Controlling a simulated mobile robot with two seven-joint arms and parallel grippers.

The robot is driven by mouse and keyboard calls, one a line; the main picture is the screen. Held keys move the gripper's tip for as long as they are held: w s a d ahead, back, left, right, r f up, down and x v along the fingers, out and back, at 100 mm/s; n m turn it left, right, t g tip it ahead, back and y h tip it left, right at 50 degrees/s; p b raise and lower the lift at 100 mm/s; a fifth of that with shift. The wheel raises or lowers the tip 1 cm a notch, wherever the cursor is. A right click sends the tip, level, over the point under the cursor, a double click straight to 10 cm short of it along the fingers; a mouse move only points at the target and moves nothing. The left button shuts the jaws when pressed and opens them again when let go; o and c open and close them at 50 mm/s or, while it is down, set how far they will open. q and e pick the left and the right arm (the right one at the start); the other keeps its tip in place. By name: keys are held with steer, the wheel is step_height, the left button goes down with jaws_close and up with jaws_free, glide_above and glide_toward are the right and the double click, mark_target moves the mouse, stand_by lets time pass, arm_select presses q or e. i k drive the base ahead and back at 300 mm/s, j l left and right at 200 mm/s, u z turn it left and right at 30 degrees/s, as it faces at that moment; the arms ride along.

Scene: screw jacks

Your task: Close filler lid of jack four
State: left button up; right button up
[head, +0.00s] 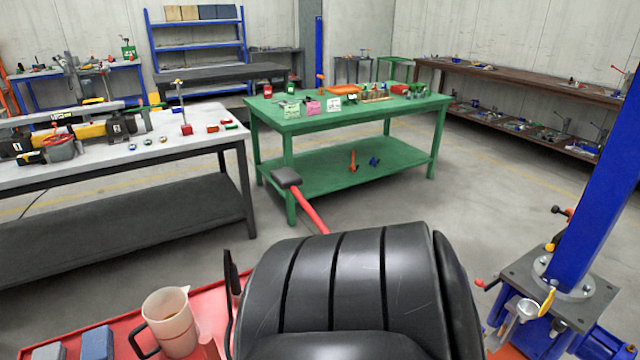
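A blue upright column (600,175) on a grey base plate (515,268) stands at the right and looks like a screw jack. No number on it is readable, so I cannot tell if it is jack four. At the plate's front left is a silver cup-like fitting (526,309), perhaps the filler. A yellow tilted piece (548,299) stands beside it, possibly its lid; I cannot tell for sure. Red-knobbed levers (480,283) stick out at the plate's left. Neither gripper is in view.
A large black ribbed body (350,280) fills the bottom middle. A red surface (215,295) with a jug (171,321) is at the lower left. A green table (350,165) and a grey bench (110,150) stand beyond.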

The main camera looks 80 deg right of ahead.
mark_target(547, 303)
steer(key=z, duration=4.15)
